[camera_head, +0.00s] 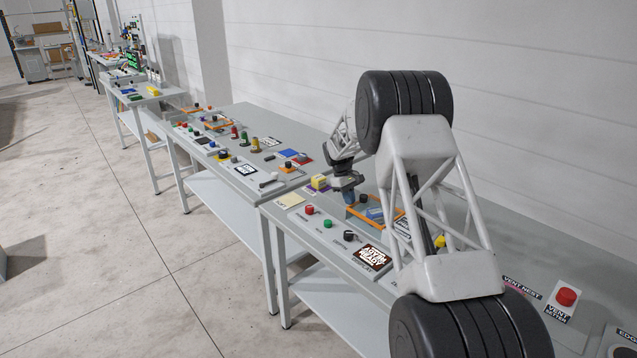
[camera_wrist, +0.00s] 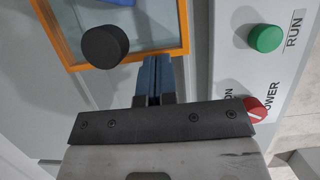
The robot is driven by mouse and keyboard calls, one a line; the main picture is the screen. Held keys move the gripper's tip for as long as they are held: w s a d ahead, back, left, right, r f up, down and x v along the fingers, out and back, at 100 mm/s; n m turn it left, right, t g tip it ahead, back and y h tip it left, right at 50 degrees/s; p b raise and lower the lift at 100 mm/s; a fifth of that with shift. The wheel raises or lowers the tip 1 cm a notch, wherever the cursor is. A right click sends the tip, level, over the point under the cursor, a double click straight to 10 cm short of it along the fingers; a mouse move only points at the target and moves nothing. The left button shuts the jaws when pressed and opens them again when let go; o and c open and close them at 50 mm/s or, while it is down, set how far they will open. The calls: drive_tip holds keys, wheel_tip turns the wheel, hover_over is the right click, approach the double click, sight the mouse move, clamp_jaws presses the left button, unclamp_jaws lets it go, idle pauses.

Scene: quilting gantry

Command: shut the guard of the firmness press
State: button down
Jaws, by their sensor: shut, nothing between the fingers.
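An orange-framed clear panel with a black knob, which looks like the press guard, is on the near bench. Its frame shows in the head view (camera_head: 357,221) and the wrist view (camera_wrist: 65,35). The knob (camera_wrist: 104,46) is left of my fingertips in the wrist view. A blue item (camera_wrist: 120,2) shows at the panel's far edge; I cannot tell whether it is under the pane. My gripper (camera_head: 347,196) is shut and empty, pointing down beside the frame. Its fingertips (camera_wrist: 153,72) overlap the frame's corner; contact is unclear. I cannot tell how far the guard is open.
A green RUN button (camera_wrist: 265,38) and a red POWER button (camera_wrist: 254,110) sit on the front panel, close to my gripper. A black button (camera_head: 348,236) and a display (camera_head: 371,257) are along the front. A yellow block (camera_head: 319,182) lies left of my gripper.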

drive_tip(key=shift+s+f, duration=0.1)
drive_tip(key=shift+f, duration=0.25)
drive_tip(key=shift+w+a, duration=1.4)
drive_tip(key=v, duration=1)
drive_tip(key=shift+r, duration=0.4)
drive_tip(key=shift+w+a, duration=0.1)
drive_tip(key=shift+w+a+r, duration=0.1)
drive_tip(key=shift+w+a, duration=0.2)
drive_tip(key=shift+a, duration=0.5)
drive_tip(key=shift+w+a+r, duration=0.1)
drive_tip(key=shift+w+a, duration=0.25)
drive_tip(key=shift+a, duration=0.45)
drive_tip(key=shift+w+a+r, duration=0.1)
drive_tip(key=shift+w+a, duration=0.2)
drive_tip(key=shift+a, duration=0.5)
drive_tip(key=shift+f, duration=0.15)
